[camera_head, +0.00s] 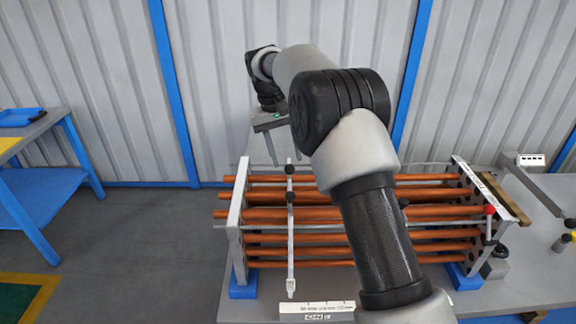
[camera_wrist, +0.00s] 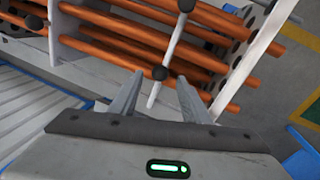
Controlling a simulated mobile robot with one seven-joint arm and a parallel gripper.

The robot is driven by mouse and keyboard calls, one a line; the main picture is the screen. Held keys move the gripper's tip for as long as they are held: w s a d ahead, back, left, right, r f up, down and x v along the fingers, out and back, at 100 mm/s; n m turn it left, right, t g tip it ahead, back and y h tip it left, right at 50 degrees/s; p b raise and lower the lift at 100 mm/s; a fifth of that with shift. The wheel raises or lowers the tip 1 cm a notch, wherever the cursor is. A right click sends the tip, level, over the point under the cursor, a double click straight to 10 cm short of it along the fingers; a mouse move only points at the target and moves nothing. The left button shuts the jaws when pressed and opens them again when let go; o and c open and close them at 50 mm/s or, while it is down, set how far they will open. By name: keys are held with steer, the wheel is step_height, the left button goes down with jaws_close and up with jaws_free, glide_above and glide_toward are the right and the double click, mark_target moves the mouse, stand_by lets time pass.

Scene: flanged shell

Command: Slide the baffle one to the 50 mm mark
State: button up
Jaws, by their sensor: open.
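A thin pale baffle (camera_head: 290,240) with black knobs stands edge-on across the copper tubes (camera_head: 328,214), nearer the left end plate (camera_head: 237,215). Whether it is baffle one cannot be read. My gripper (camera_head: 285,161) is open at its top end, behind the bundle. Contact cannot be judged. A white scale strip (camera_head: 317,310) lies at the bundle's front; its marks are too small to read.
My arm hides the bundle's middle. A right end plate (camera_head: 478,205) and a red knob (camera_head: 490,209) stand at the right. Blue supports (camera_head: 243,288) hold the bundle on the grey bench. A blue side table (camera_head: 45,195) stands at far left, with open floor between.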

mark_target(289, 165)
steer(key=shift+d+f, duration=0.15)
steer(key=shift+f, duration=0.7)
steer(key=shift+d+f, duration=0.15)
steer(key=shift+f, duration=0.7)
steer(key=shift+w, duration=0.1)
jaws_close()
